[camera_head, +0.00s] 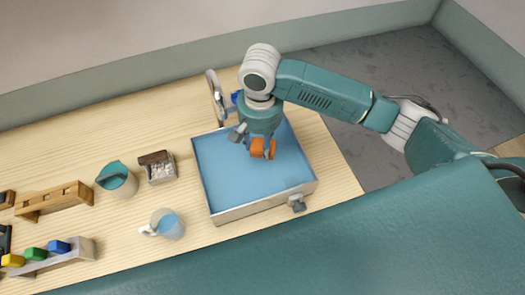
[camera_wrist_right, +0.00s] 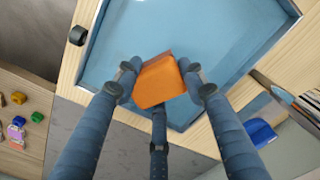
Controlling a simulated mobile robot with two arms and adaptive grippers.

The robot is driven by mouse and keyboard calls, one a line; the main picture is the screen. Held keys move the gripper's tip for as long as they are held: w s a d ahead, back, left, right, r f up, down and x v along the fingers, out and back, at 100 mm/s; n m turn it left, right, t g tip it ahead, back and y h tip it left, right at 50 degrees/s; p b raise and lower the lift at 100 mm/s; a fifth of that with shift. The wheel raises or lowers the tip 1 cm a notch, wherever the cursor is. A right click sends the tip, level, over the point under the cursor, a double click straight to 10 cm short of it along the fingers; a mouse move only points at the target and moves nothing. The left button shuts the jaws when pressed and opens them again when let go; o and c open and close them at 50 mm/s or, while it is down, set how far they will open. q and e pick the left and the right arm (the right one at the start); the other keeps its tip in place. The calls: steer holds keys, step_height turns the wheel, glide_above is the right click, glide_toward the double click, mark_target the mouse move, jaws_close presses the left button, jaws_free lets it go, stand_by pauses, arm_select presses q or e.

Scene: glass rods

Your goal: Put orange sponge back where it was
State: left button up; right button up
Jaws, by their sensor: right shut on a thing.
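An orange sponge (camera_head: 262,148) is at my right gripper (camera_head: 258,140), over the blue basin of a sink-like tray (camera_head: 262,208). In the right wrist view the sponge (camera_wrist_right: 160,80) sits between the fingers of the right gripper (camera_wrist_right: 160,84), which is shut on it. The blue basin (camera_wrist_right: 205,35) lies behind the sponge there. I cannot tell whether the sponge touches the basin floor. My left gripper is not in view.
A wooden rack (camera_head: 52,200) and a holder (camera_head: 84,250) beside yellow, green and blue pieces stand at the left. A teal-topped jug (camera_head: 117,180), a small box (camera_head: 160,168) and a clear pitcher (camera_head: 166,224) stand left of the tray.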

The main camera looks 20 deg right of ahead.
steer(key=shift+r, duration=1.2)
